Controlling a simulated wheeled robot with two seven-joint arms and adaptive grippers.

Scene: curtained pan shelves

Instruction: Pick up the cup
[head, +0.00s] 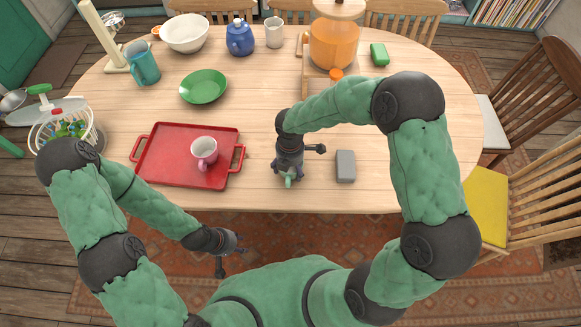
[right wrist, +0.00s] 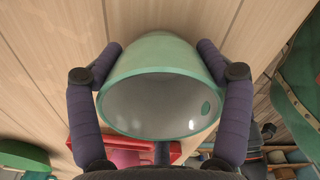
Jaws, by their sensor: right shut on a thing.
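A green cup with a pale grey inside (right wrist: 160,100) fills the middle of the right wrist view, its mouth facing the camera. My right gripper (right wrist: 160,62) has one finger on each side of it and is shut on it. In the head view my right gripper (head: 289,176) is low over the table, right of the red tray, and hides most of the green cup (head: 289,182). I cannot tell whether the cup touches the table. A pink cup (head: 204,152) stands on the red tray (head: 165,170). My left gripper (head: 232,254) is open and empty before the table's front edge.
A grey block (head: 345,166) lies just right of my right gripper. A green bowl (head: 203,86), teal mug (head: 143,64), blue teapot (head: 240,38), white cup (head: 274,32) and orange drink dispenser (head: 333,42) stand further back. The table's right side is fairly clear.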

